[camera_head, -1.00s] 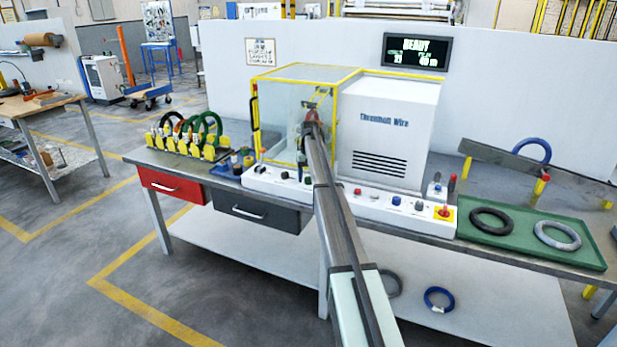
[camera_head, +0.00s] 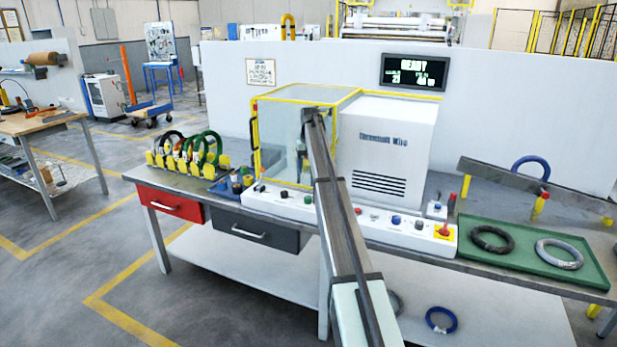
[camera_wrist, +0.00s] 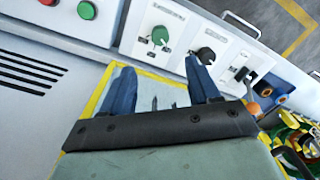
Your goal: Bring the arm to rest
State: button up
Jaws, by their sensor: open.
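My gripper (camera_wrist: 161,76) shows in the wrist view as two blue fingers, spread apart with nothing between them. It is above the wrapping machine, over the yellow-framed guard and facing down toward the front control panel (camera_wrist: 165,35). In the head view my arm reaches up from the bottom centre to the machine. Its end stands in front of the upper part of the clear guard (camera_head: 280,120), beside the white housing (camera_head: 385,150). The fingers are hidden there behind my arm.
A coil rack (camera_head: 185,160) stands left on the bench. A green tray (camera_head: 515,258) with a dark coil (camera_head: 492,240) and a grey coil (camera_head: 558,253) lies right. A blue coil (camera_head: 441,320) rests on the lower shelf. A display (camera_head: 414,71) is on the wall.

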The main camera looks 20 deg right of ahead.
jog(key=shift+r, duration=0.5)
jog(key=shift+f, duration=0.1)
jog(key=s+a+f, duration=0.7)
jog(key=s+f, duration=0.3)
jog(key=s, duration=0.1)
jog(key=s+a+f+n, duration=0.1)
jog(key=s+a+f, duration=0.5)
jog(key=s+f, duration=0.45)
jog(key=s+a+f, duration=0.7)
jog(key=s+f, duration=0.4)
jog(key=s+a+f+n, duration=0.1)
jog(key=s+a+f, duration=0.2)
jog(key=s, duration=0.6)
jog(key=s+a+f, duration=0.2)
jog(key=s+f, duration=0.1)
jog(key=s, duration=0.6)
jog(key=s+f+g, duration=0.3)
jog(key=s+f, duration=0.7)
jog(key=s, duration=0.5)
jog(key=s+f+g, duration=0.3)
jog(key=s+f, duration=0.8)
jog(key=s, duration=0.4)
jog(key=shift+a+g, duration=0.15)
jog(key=shift+g, duration=0.25)
jog(key=shift+r, duration=0.1)
